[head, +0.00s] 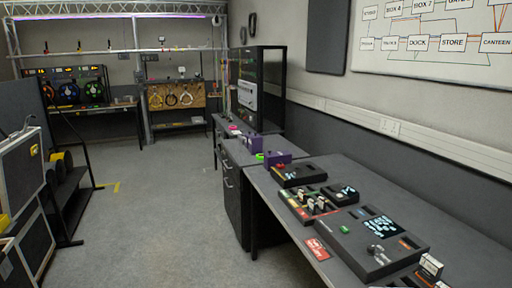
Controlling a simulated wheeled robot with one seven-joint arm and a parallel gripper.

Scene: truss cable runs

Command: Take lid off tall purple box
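Two small purple boxes stand on the worktops along the right wall. The farther one, the tall purple box (254,143), looks narrow and upright near the black rack. The nearer purple box (278,158) looks lower and wider and stands just in front of it, to the right. Both are far off and small, so I cannot make out the lid as a separate part. My gripper is not in view.
A black rack (268,88) stands behind the boxes. A bright green item (259,155) and a pink item (233,128) lie nearby. Dark control units (370,240) crowd the near desk. Flight cases (22,178) stand at left. The grey floor (160,215) between is clear.

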